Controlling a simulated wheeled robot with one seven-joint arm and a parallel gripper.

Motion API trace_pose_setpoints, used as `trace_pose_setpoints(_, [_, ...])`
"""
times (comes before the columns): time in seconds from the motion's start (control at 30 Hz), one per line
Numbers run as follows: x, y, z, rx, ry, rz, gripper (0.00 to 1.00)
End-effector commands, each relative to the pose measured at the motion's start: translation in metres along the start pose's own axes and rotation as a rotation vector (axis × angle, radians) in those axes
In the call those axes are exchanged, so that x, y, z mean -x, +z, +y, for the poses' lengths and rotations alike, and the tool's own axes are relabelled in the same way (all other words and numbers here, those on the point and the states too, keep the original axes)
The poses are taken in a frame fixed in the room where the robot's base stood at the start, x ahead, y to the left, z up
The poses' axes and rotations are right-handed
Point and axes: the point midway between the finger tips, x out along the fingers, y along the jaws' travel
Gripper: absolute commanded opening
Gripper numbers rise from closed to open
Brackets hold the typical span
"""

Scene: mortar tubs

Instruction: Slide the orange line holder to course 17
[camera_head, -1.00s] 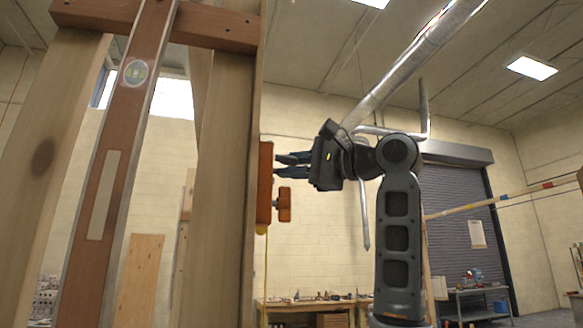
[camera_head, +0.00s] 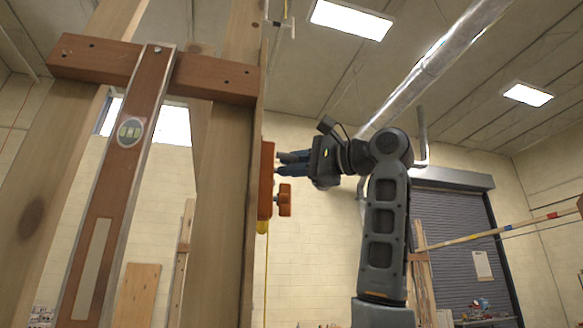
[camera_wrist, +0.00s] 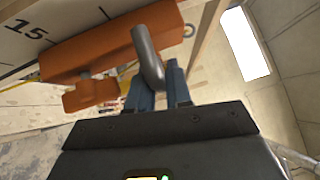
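The orange line holder (camera_head: 266,181) sits against the right edge of the upright wooden post, with an orange knob (camera_head: 284,200) on its side. In the wrist view the holder (camera_wrist: 110,45) lies across a pale board marked 15 (camera_wrist: 32,29). A bent grey handle (camera_wrist: 148,58) stands out from the holder and reaches between my blue fingers. My gripper (camera_head: 281,163) is at the holder's right side. In the wrist view my gripper (camera_wrist: 158,88) appears closed on the handle, though the contact is partly hidden. I cannot see a 17 mark.
A horizontal pole (camera_head: 500,231) is at the right. A shutter door (camera_head: 455,240) is behind. The air right of the post is clear around my arm.

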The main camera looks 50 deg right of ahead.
Motion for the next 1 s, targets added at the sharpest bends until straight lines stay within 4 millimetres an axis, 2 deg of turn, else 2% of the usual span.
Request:
trace_pose_setpoints(0.03, [0.0,0.0,-0.001,0.0,-0.002,0.001,0.23])
trace_pose_setpoints(0.2, [0.0,0.0,0.0,0.0,-0.001,0.0,0.39])
trace_pose_setpoints(0.5, [0.004,0.0,0.001,0.001,-0.001,0.001,0.39])
trace_pose_setpoints(1.0, [0.072,0.0,0.001,0.001,-0.003,0.001,0.39])
